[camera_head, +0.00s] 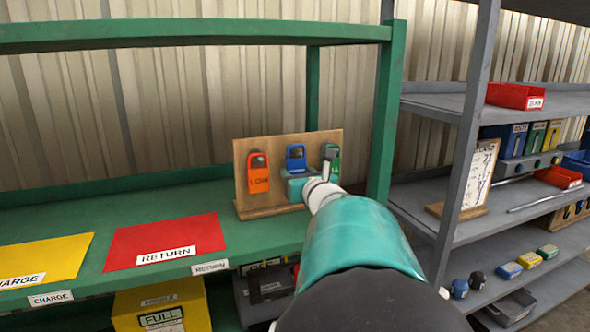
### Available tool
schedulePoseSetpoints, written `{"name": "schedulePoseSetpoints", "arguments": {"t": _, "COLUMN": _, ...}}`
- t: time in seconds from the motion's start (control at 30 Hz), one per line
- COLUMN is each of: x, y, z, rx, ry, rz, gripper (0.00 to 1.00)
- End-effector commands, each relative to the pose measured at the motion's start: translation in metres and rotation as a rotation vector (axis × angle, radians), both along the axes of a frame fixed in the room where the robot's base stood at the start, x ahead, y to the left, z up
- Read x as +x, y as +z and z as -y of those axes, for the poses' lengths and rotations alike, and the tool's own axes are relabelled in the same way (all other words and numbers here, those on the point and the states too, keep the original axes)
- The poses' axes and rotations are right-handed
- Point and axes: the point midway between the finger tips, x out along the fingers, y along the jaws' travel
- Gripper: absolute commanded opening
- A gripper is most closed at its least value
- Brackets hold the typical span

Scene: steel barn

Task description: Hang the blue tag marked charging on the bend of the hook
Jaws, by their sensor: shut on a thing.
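A wooden board (243,185) stands upright on the green shelf and carries dark hooks. An orange tag marked LOW (259,180) hangs at its left hook. A green tag (333,165) is at its right, partly covered by my gripper. The blue tag (296,152) shows at the middle of the board, its top loop around or in front of the middle hook; I cannot tell which. My gripper (297,173) is shut on the blue tag. Its lower part and its marking are hidden by the gripper.
A red mat marked RETURN (150,235) and a yellow mat (40,262) lie on the green shelf (80,220) to the left. A green post (388,110) rises at the right. Grey shelves (440,110) with bins stand beyond it. A yellow box (150,300) sits below.

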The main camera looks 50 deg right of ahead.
Motion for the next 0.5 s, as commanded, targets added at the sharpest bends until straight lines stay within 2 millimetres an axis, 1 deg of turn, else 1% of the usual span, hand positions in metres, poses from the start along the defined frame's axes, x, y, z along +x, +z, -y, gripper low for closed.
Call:
{"name": "schedulePoseSetpoints", "arguments": {"t": 0.23, "x": -0.002, "y": 0.003, "z": -0.001, "rx": -0.001, "ry": -0.001, "rz": 0.000, "gripper": 0.34}}
{"name": "schedulePoseSetpoints", "arguments": {"t": 0.5, "x": -0.014, "y": 0.004, "z": -0.008, "rx": -0.001, "ry": -0.001, "rz": 0.000, "gripper": 0.34}}
